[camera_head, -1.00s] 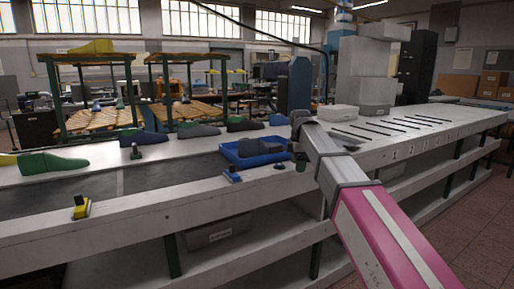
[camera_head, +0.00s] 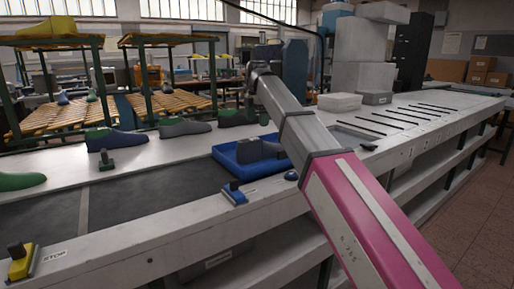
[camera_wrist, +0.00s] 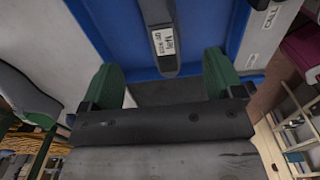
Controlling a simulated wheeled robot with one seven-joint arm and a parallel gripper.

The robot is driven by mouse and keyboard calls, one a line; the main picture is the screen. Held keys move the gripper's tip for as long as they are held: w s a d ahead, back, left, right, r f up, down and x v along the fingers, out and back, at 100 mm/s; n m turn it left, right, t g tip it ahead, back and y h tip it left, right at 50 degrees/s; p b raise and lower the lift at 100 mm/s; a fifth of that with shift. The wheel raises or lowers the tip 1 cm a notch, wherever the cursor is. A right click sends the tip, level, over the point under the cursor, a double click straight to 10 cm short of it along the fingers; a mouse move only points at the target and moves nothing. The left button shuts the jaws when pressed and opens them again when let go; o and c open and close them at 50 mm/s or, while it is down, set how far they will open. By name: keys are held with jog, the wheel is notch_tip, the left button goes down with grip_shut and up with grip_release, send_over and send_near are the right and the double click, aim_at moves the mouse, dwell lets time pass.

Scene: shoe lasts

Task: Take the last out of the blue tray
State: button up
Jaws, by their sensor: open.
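The blue tray (camera_head: 228,167) sits on the bench at the middle of the head view, partly hidden by my arm. A dark grey last (camera_head: 256,151) lies in it. In the wrist view, the blue tray (camera_wrist: 112,32) fills the upper middle, and the last (camera_wrist: 168,62) shows as a narrow dark shape with a white label reading "left". My gripper (camera_wrist: 162,78) has its two green fingers wide apart, with the last's lower end in line with the gap. Nothing is held. In the head view the fingers cannot be made out.
A white box (camera_head: 340,102) stands behind my arm.

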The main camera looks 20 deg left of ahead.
aim_at(257, 138)
jog(key=shift+w+a+f, duration=0.1)
jog(key=shift+f, duration=0.05)
notch_tip(257, 138, down, 6)
jog(key=shift+r, duration=0.25)
jog(key=f, duration=0.5)
jog(key=shift+s, duration=0.3)
jog(key=c, duration=1.4)
